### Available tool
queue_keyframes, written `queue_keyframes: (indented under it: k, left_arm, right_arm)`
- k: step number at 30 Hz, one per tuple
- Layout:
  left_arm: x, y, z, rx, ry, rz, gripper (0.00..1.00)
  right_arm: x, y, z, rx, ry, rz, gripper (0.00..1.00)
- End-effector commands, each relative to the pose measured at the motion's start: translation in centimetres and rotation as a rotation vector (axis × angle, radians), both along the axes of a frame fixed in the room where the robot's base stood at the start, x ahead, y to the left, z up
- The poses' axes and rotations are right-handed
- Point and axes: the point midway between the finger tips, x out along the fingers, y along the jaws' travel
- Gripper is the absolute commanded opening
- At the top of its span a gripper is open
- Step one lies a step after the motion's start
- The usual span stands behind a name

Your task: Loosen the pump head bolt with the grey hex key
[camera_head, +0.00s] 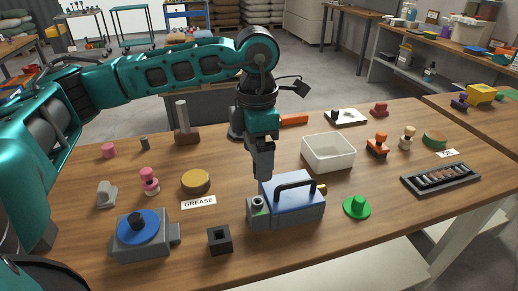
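A blue pump-like unit (305,208) with a black carrying handle stands at the table's middle front. A grey block, seemingly its pump head (258,214), sits at its left end with a pale round fitting on top; I cannot tell whether this is the bolt. My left gripper (263,174) points down just above and behind the unit's left end. Its fingers look like one dark block, so I cannot tell their opening or any contact. I cannot make out a grey hex key. A dark tray (408,180) at right holds several small pieces, too small to identify. My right gripper is not in view.
A grey housing with a blue disc (138,224) and a black square socket (219,239) stand front left. A green knob (356,207) lies right of the unit. A white bin (328,153) stands behind it. A GREASE label (199,202) and yellow disc (196,181) lie left.

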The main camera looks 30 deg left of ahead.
Motion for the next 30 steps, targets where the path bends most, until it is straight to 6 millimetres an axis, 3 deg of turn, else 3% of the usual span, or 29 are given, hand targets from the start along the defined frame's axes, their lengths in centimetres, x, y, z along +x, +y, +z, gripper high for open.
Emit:
queue_keyframes:
  k: [8, 22, 30]
  left_arm:
    - [0.0, 0.0, -0.6, 0.001, 0.001, 0.0, 0.16]
    - [0.0, 0.0, -4.9, 0.001, -0.001, -0.001, 0.16]
    - [0.0, -0.1, -5.8, 0.0, -0.001, -0.001, 0.16]
  right_arm:
    - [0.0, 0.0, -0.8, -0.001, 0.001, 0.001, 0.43]
    - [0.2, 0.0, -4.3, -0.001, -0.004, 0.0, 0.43]
    - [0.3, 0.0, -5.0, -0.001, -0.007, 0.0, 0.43]
